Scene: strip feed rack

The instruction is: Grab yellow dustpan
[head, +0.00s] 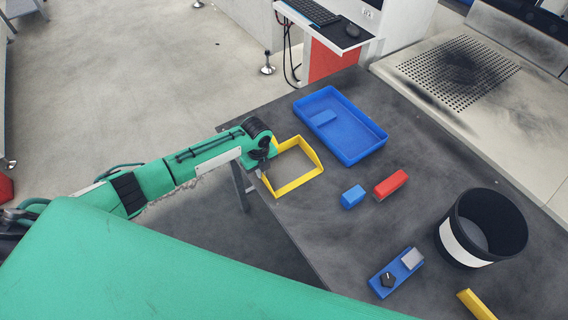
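A yellow dustpan-like tray (316,158), with raised yellow edges and a grey inside, lies at the left edge of the dark table. My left gripper (262,174) points down at the tray's left rim and overlaps it in the picture. Its fingertips are small and dark, so I cannot tell whether they are open, shut or touching the rim. My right gripper is not in view. Another yellow piece (475,305) is partly cut off at the bottom edge, and its shape is unclear.
The table (420,165) holds a blue tray (378,140), a blue block (352,197), a red block (391,185), a black bin with a white band (462,247), and a blue holder with small parts (385,285). Bare table lies between the blocks and the bin.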

